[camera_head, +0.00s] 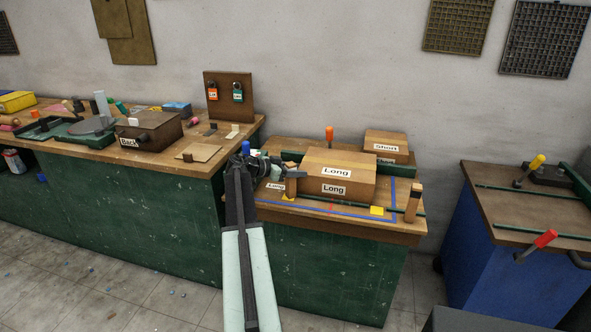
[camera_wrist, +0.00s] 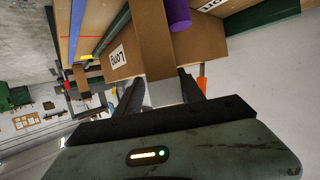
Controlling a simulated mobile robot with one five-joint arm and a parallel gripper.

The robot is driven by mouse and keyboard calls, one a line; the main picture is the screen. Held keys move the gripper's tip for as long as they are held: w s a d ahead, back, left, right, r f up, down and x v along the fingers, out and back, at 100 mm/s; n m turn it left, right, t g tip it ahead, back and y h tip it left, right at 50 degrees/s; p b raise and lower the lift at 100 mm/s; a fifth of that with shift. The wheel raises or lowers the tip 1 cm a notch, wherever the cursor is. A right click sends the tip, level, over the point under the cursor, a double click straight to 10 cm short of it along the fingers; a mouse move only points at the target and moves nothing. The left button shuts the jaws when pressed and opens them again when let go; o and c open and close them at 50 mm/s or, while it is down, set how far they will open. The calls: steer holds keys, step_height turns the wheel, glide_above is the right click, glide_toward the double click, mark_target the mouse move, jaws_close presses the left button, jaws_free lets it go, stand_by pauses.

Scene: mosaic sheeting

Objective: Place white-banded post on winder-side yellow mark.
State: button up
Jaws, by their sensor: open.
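A brown upright post (camera_head: 291,184) stands at the left front of the Long cartons, beside my gripper (camera_head: 276,168). In the wrist view a brown post (camera_wrist: 152,35) with a pale band (camera_wrist: 165,93) at its near end lies between my open fingers (camera_wrist: 162,88); I cannot tell whether they touch it. One yellow mark (camera_head: 288,198) lies near the foot of the left post. Another yellow mark (camera_head: 377,210) lies to the right on the blue line; a yellow mark also shows in the wrist view (camera_wrist: 86,57). I cannot make out the winder.
A second brown post (camera_head: 412,203) stands at the bench's right front. Large Long cartons (camera_head: 340,163) fill the bench middle, with a green rail (camera_head: 340,206) in front. An orange-handled tool (camera_head: 329,135) stands behind. A blue bench (camera_head: 500,245) stands right, across a gap.

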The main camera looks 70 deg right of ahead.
steer(key=p+v, duration=0.5)
steer(key=v, duration=0.6)
steer(key=shift+w, duration=0.55)
steer(key=w+a+f+n+t+y, duration=0.1)
steer(key=w+a+f+n+t, duration=0.2)
steer(key=w+a, duration=0.55)
steer(key=w+a+f+n+t+y, duration=0.15)
steer(key=w+a+f+n, duration=0.3)
steer(key=a, duration=0.65)
steer(key=w+a+f+n+t+y, duration=0.15)
steer(key=w+a+n, duration=0.25)
steer(key=w+a, duration=0.45)
steer(key=a+f+n+t+y, duration=0.1)
steer(key=a+f+n+y, duration=0.2)
steer(key=a, duration=1.9)
steer(key=a+f+n+t+y, duration=0.2)
steer(key=a+n, duration=1)
steer(key=a, duration=0.9)
steer(key=shift+w+a+f+y, duration=0.35)
steer(key=shift+w+f+y, duration=0.05)
steer(key=shift+y, duration=0.3)
